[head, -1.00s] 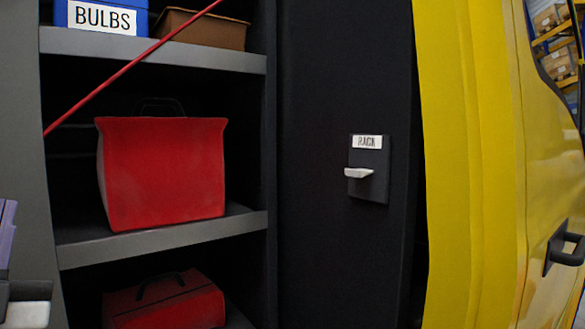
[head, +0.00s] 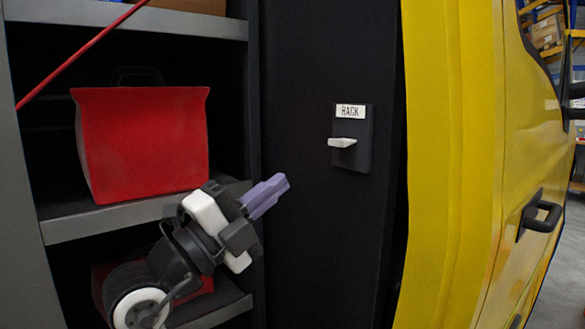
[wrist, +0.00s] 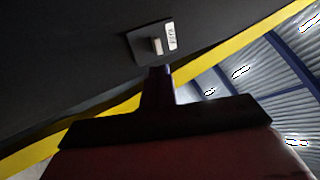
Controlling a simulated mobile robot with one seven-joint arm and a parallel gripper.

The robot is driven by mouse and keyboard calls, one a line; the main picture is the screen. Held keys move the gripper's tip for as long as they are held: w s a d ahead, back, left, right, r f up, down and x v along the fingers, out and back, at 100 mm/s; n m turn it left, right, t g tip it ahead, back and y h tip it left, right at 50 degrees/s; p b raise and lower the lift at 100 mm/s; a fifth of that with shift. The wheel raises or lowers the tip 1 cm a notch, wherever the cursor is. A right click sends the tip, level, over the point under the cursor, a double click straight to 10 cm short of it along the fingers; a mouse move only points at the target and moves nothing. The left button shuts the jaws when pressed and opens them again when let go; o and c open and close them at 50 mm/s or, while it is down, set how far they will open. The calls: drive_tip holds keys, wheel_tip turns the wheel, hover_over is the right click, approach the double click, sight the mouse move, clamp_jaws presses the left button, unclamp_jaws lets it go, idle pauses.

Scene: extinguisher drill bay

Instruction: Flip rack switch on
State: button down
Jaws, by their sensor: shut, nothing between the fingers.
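The rack switch (head: 343,142) is a pale lever on a dark plate, under a white label reading RACK (head: 350,111). It is mounted on the dark upright panel right of the shelves. It also shows in the wrist view (wrist: 157,46), just beyond my fingertips. My gripper (head: 284,182) has purple fingers, shut and empty. In the head view it is left of and below the switch, pointing up and right at it, with a clear gap. In the wrist view my gripper (wrist: 160,70) appears just below the switch plate.
A shelf unit with a grey shelf edge (head: 120,218) stands left, holding a red bag (head: 142,145). A red case (head: 100,280) below is partly hidden by my arm. A red rod (head: 80,55) crosses the upper left. A yellow vehicle door (head: 495,170) borders the panel at right.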

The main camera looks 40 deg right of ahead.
sight(342, 134)
drive_tip(key=p+x, duration=0.5)
drive_tip(key=x, duration=0.6)
drive_tip(key=shift+d+r, duration=0.2)
drive_tip(key=shift+r, duration=0.05)
drive_tip(key=shift+d+r, duration=0.1)
drive_tip(key=shift+d, duration=0.5)
drive_tip(key=shift+d+r+p, duration=0.1)
drive_tip(key=shift+r+p, duration=0.15)
drive_tip(key=shift+p, duration=0.15)
drive_tip(key=shift+y, duration=0.3)
drive_tip(key=shift+d+f, duration=0.1)
